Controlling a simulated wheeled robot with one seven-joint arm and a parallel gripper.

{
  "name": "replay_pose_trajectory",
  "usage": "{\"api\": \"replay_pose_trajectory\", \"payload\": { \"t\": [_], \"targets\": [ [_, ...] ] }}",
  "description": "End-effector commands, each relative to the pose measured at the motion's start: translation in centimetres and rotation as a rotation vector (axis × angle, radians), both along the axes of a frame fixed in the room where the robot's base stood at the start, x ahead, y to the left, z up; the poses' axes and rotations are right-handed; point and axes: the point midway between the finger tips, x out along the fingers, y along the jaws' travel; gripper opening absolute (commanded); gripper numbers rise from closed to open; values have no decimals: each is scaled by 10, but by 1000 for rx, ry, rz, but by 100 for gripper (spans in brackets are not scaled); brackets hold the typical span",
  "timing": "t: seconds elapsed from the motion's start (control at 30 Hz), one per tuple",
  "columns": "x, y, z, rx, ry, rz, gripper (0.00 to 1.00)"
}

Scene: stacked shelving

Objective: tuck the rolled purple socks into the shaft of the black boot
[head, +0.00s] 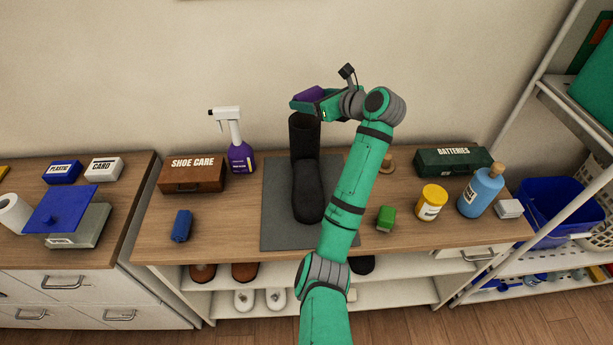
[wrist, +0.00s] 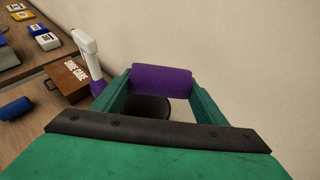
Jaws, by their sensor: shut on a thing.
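The rolled purple socks (head: 309,94) are between the fingers of my gripper (head: 308,102), above the top of the black boot. In the wrist view the purple roll (wrist: 161,79) spans the gap between the two green fingertips of my gripper (wrist: 160,85), which is shut on it. The black boot (head: 307,185) stands upright on a grey mat (head: 275,235), its toe toward me. The open top of its shaft (wrist: 150,108) shows below the socks in the wrist view, partly hidden by my gripper. The socks appear apart from the boot.
A purple spray bottle (head: 240,155) and a brown shoe care box (head: 193,174) stand left of the boot. A blue roll (head: 181,226) lies at front left. A green block (head: 385,217), yellow jar (head: 431,202), blue bottle (head: 481,192) and batteries box (head: 453,161) stand to the right.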

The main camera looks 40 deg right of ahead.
Motion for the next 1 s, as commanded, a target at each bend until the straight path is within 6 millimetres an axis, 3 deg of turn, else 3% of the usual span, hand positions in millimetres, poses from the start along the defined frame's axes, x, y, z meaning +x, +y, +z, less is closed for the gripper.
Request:
{"api": "replay_pose_trajectory", "payload": {
  "t": [0.4, 0.43, 0.5, 0.83, 1.0],
  "targets": [
    [0, 0, -6, -1, -1, -1, 45],
    [0, 0, -6, -1, -1, -1, 71],
    [0, 0, -6, 0, -1, -1, 87],
    [-1, -1, -5, 0, -1, -1, 88],
    [-17, -3, 1, -1, -2, -3, 88]
  ]
}}
